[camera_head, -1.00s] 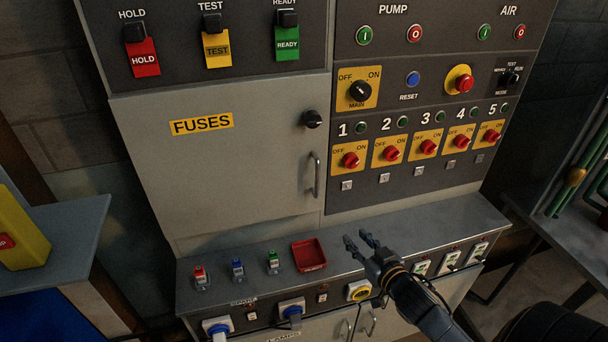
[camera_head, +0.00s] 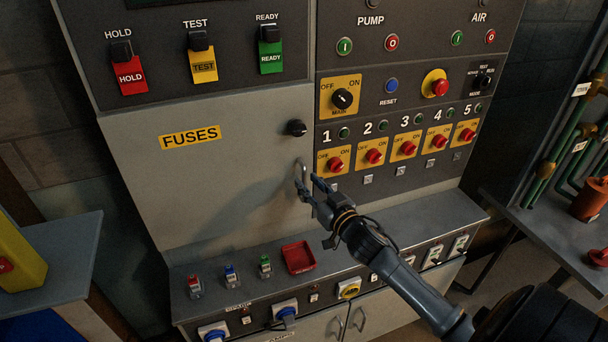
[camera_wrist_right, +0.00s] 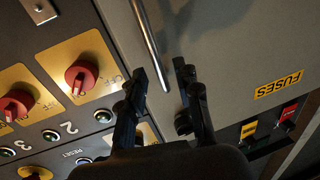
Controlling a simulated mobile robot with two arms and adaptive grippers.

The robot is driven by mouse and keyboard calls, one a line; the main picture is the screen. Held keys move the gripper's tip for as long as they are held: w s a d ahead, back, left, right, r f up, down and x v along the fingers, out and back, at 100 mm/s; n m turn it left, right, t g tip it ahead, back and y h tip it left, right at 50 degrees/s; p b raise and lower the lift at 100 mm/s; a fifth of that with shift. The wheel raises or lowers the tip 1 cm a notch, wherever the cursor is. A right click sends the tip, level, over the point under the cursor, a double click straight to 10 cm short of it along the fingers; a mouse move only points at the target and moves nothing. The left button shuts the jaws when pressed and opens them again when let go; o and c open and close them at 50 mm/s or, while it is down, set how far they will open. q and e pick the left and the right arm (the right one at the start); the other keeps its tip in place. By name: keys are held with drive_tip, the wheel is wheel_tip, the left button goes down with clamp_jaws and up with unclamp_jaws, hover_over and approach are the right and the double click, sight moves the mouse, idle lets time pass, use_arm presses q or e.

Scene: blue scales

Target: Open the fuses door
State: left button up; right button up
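The grey fuses door (camera_head: 215,195) is shut, with a yellow FUSES label (camera_head: 190,137), a black knob (camera_head: 296,128) at its upper right and a metal bar handle (camera_head: 301,172) below the knob. My right gripper (camera_head: 306,186) is at the handle, partly covering it. In the right wrist view the gripper (camera_wrist_right: 163,85) is open, and the handle (camera_wrist_right: 147,40) runs in toward the gap between its fingers. The fingers are not closed on it. The fuses door (camera_wrist_right: 220,50) fills the right side of that view. My left gripper is not in view.
Red switches (camera_head: 336,165) sit right of the handle on the control panel. Below the door, a ledge holds a red tray (camera_head: 298,257) and small red, blue and green fuses (camera_head: 230,275). A side table (camera_head: 60,240) stands left; pipes (camera_head: 560,150) are at right.

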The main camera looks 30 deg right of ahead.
sight(305, 180)
drive_tip(key=shift+w, duration=1.5)
clamp_jaws()
